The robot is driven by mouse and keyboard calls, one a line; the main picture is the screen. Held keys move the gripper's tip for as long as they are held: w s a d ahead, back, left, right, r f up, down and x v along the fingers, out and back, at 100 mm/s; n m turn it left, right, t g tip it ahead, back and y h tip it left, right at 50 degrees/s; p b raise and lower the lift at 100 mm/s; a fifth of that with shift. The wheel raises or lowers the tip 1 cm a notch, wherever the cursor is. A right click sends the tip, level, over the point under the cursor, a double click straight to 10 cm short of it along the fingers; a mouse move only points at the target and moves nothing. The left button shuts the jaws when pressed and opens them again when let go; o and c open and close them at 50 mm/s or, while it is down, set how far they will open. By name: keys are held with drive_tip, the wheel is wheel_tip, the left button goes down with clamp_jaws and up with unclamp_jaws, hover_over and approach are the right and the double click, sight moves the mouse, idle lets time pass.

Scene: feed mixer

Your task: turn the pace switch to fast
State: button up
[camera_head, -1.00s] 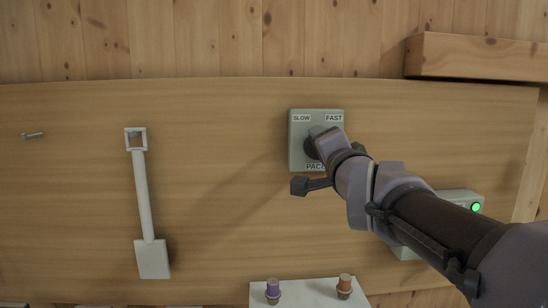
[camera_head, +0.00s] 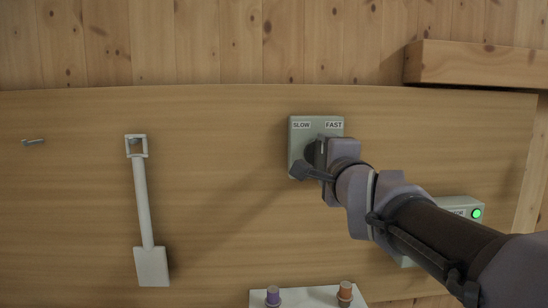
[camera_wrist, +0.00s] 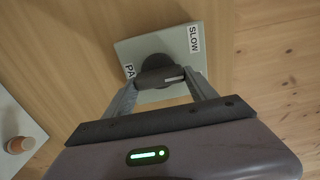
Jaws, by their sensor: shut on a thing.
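The pace switch is a grey-green plate (camera_head: 298,135) on the wooden panel, with SLOW at its upper left and FAST at its upper right. Its round dark knob (camera_head: 311,153) is partly hidden by my gripper (camera_head: 322,154). In the wrist view the knob (camera_wrist: 152,65) has a grip bar between my two fingers, which are shut on it. A white mark shows at the bar's right end, toward the plate's labelled top edge. SLOW and part of PACE are readable there; FAST is hidden, so I cannot tell the exact setting.
A white long-handled paddle (camera_head: 145,205) hangs to the left, beside a small bolt (camera_head: 33,142). A grey box with a lit green button (camera_head: 476,213) is behind my arm. A shelf with a purple (camera_head: 273,296) and an orange (camera_head: 345,293) piece is below. A wooden ledge (camera_head: 475,62) juts out upper right.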

idle(0.3)
drive_tip(key=o, duration=1.4)
drive_tip(key=shift+c, duration=0.2)
drive_tip(key=s+p, duration=0.4)
drive_tip(key=s, duration=1.3)
drive_tip(key=shift+s, duration=0.2)
drive_tip(key=shift+f, duration=0.1)
